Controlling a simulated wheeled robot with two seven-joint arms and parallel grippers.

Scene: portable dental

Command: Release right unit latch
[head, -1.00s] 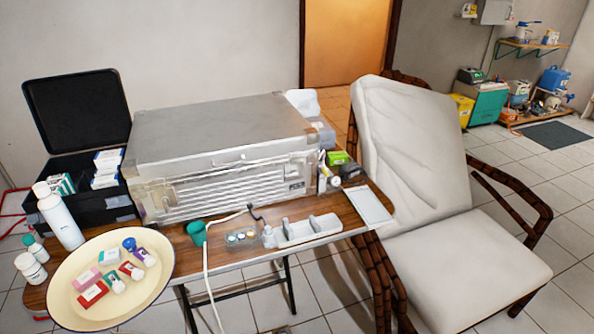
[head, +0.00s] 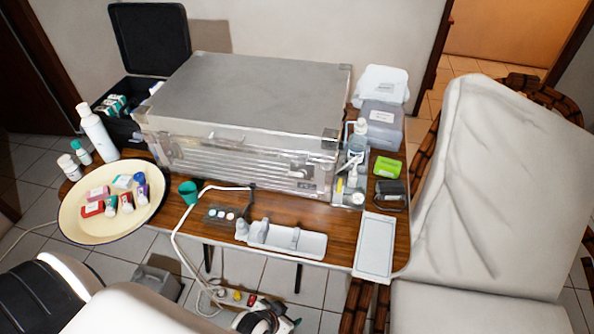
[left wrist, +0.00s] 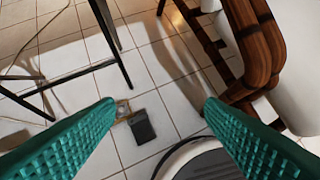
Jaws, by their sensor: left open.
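The closed silver metal unit case (head: 257,85) stands on the wooden table in the head view. Its front has horizontal ribs and metal fittings at both ends. The right latch cannot be clearly made out among the small fittings near the right end of the front. My right gripper is not in view.
The table (head: 338,236) carries a cream basin (head: 78,228), a green cup (head: 188,191), a white tray (head: 374,246) and bottles. A thin white hose (head: 176,247) hangs over its front edge. A white reclining chair (head: 495,190) stands right.

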